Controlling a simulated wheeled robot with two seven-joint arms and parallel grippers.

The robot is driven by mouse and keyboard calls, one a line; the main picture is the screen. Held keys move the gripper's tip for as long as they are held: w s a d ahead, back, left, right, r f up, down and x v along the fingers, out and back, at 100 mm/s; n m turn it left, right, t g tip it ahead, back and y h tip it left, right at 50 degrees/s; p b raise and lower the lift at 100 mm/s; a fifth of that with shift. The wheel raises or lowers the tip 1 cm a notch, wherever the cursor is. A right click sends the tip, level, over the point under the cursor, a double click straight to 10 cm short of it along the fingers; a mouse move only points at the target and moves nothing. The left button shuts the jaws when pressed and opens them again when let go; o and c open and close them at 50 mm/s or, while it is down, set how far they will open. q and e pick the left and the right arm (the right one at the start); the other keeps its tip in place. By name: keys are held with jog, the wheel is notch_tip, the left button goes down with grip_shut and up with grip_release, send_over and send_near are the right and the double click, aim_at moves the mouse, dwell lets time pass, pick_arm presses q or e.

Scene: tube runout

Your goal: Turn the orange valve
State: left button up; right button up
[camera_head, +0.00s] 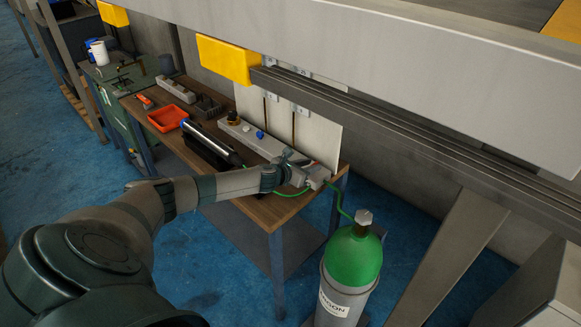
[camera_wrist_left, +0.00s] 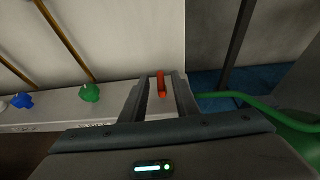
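The orange valve (camera_wrist_left: 161,85) shows in the left wrist view as a short upright orange-red handle at the end of a pale manifold bar (camera_wrist_left: 60,118). My left gripper (camera_wrist_left: 162,78) is open, with one finger on each side of the handle. Gaps show between handle and fingers. In the head view my left gripper (camera_head: 305,174) is at the near right end of the bench, and the orange valve is hidden there. A green knob (camera_wrist_left: 90,93) and a blue knob (camera_wrist_left: 22,100) sit further left along the bar. My right gripper is not in view.
The wooden bench (camera_head: 268,212) holds an orange tray (camera_head: 167,118) and a dark rack with a silver tube (camera_head: 210,137). A pale panel (camera_head: 318,135) stands behind. A green-topped argon cylinder (camera_head: 352,257) with a green hose stands right of the bench. A grey beam crosses above.

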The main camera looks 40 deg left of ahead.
pick_arm(q)
jog(key=b+v, duration=0.4)
jog(key=v, duration=1.3)
